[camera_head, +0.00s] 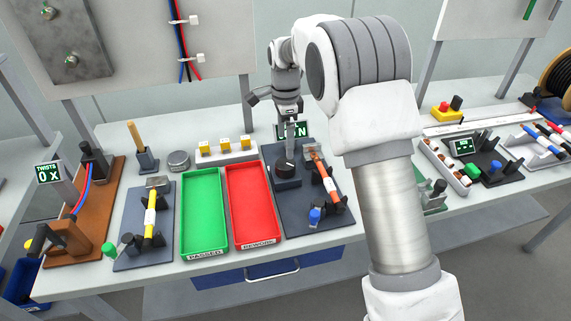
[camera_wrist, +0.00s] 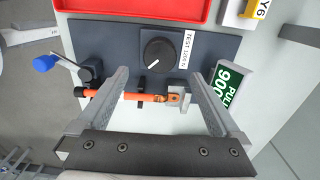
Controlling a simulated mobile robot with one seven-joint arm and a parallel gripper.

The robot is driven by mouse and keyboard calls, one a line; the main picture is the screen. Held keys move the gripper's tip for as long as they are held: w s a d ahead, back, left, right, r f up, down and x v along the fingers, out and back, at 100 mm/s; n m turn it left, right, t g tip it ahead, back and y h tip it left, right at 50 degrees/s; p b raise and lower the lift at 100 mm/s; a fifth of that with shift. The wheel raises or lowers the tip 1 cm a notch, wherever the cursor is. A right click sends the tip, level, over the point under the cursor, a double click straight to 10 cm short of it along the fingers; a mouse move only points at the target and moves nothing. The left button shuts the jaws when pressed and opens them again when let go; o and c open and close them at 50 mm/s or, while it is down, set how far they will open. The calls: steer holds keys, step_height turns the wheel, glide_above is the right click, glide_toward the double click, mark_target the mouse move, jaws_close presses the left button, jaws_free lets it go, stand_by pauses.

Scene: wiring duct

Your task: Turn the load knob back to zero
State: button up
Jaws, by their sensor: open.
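The load knob (camera_wrist: 158,53) is a round black dial with a white pointer mark at its lower left in the wrist view. It sits on a dark plate (camera_wrist: 105,38) beside a white label (camera_wrist: 186,50) that seems to read "TEST 1200 N". In the head view the knob (camera_head: 286,169) is below my gripper (camera_head: 289,138). In the wrist view my gripper (camera_wrist: 159,73) is open and empty, its fingertips apart on either side of the knob's near edge, not gripping it. A green display (camera_wrist: 231,86) reads "PULL" and "900"; its last characters are cut off.
An orange cable with a copper lug (camera_wrist: 150,97) lies across the plate, seen between my fingers. A blue-knobbed lever (camera_wrist: 44,63) stands at its left. A red tray (camera_head: 250,205) and a green tray (camera_head: 204,212) are left of the plate in the head view.

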mark_target(285, 163)
step_height(285, 163, down, 9)
steer(key=shift+f, duration=0.1)
stand_by(0.3)
steer(key=c, duration=1.3)
steer(key=shift+n, duration=0.3)
